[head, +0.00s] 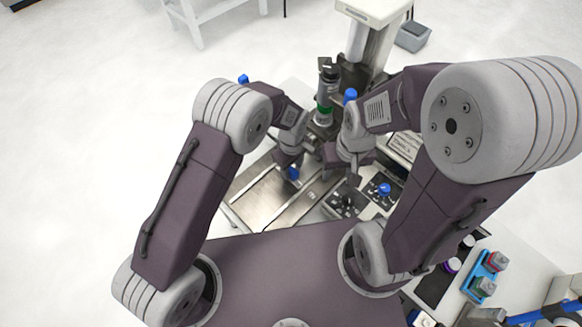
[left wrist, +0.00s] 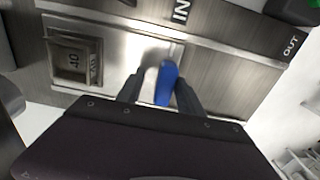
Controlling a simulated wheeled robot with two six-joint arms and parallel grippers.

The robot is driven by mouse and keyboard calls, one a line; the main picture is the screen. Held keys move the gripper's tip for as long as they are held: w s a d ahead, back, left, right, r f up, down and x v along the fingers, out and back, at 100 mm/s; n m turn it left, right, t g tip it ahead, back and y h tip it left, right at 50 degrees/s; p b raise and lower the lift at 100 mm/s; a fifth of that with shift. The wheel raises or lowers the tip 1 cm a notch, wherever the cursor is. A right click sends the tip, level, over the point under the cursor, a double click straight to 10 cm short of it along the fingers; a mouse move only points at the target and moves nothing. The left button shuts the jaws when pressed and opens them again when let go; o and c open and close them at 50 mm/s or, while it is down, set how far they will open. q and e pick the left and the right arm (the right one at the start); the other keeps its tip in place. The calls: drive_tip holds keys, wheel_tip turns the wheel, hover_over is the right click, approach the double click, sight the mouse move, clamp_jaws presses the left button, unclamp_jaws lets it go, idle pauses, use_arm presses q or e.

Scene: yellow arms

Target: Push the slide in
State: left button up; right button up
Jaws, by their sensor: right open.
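The slide is a flat metal plate (head: 262,196) in a bench track, with a blue handle (head: 293,173) standing on it. The handle also shows in the left wrist view (left wrist: 167,84), between the fingers of my left gripper (left wrist: 160,92). I cannot tell if the fingers are clamped. In the head view my left gripper (head: 290,166) is low over the handle. My right gripper (head: 352,180) is open and empty, over the black panel to the right.
In the left wrist view an IN label (left wrist: 181,10) and an OUT label (left wrist: 291,46) mark the track. A microscope-like stand (head: 326,92) rises behind my grippers. A blue knob (head: 384,189) sits on a black panel at right. Small coloured containers (head: 485,286) stand at lower right.

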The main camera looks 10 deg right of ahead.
use_arm(q)
drive_tip(key=shift+r, duration=0.1)
wheel_tip(320, 180, up, 9)
drive_tip(key=shift+f+b, duration=0.1)
drive_tip(key=shift+b, duration=0.7)
drive_tip(key=shift+s, duration=0.1)
